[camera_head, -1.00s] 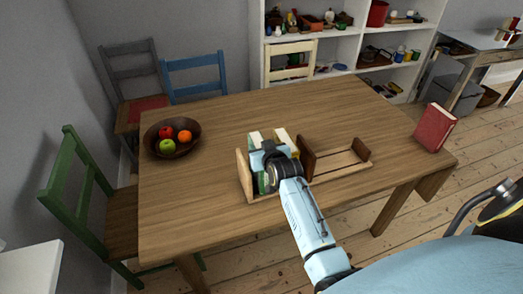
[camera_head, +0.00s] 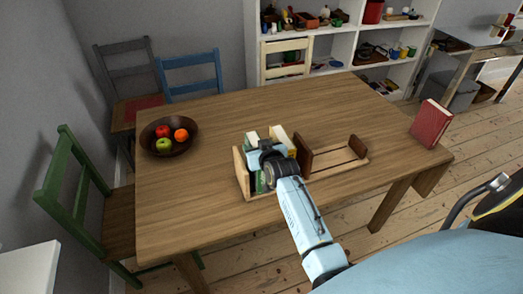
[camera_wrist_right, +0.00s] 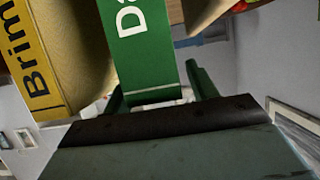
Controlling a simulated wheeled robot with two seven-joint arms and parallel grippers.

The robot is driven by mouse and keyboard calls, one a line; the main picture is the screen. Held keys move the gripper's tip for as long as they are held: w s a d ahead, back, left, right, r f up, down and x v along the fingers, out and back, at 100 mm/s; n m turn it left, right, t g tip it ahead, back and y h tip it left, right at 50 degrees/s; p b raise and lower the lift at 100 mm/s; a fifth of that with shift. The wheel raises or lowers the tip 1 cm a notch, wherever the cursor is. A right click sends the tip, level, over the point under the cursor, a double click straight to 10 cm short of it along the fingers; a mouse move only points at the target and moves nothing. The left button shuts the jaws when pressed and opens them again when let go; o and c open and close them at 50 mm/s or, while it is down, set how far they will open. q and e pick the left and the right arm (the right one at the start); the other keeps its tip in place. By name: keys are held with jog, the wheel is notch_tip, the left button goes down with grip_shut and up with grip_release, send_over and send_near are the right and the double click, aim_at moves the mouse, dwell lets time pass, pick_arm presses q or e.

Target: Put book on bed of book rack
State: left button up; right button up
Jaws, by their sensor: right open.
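A wooden book rack (camera_head: 340,165) stands near the front edge of the table. Several upright books fill its left section; its right section is an empty slatted bed. My right gripper (camera_head: 267,165) is open at the books in the left section, and my arm hides part of them. The right wrist view shows a green book (camera_wrist_right: 141,50) close up, with a yellow book (camera_wrist_right: 38,60) to its left. Whether the fingers touch any book I cannot tell. A red book (camera_head: 431,124) stands apart at the table's right end. My left gripper is out of view.
The wooden table (camera_head: 220,215) holds a dark fruit bowl (camera_head: 170,148) at the left. The tabletop behind the rack is clear. A green chair (camera_head: 75,195) and a blue chair (camera_head: 190,75) stand close by the table. White shelves stand behind.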

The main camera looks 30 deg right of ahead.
jog(key=p+v, duration=0.1)
jog(key=v, duration=1.1)
jog(key=s+a+f+n+g+y, duration=0.1)
jog(key=s+a+f+g, duration=0.2)
jog(key=f, duration=0.6)
jog(key=s+a+f+n+g+y, duration=0.1)
jog(key=s+a+f, duration=0.3)
jog(key=f, duration=0.5)
jog(key=s+a+f+n+g+y, duration=0.15)
jog(key=s+f, duration=0.35)
jog(key=f, duration=0.5)
jog(key=s+f+g, duration=0.2)
jog(key=s+f, duration=0.3)
jog(key=s, duration=0.5)
jog(key=s+d+f+n+g, duration=0.1)
jog(key=s+f, duration=0.4)
jog(key=s, duration=0.5)
jog(key=s+f+g, duration=0.3)
jog(key=s+f, duration=0.2)
jog(key=s, duration=0.5)
jog(key=shift+d+f+n, duration=0.25)
jog(key=shift+d+n, duration=0.1)
jog(key=shift+d, duration=0.05)
jog(key=shift+g, duration=0.25)
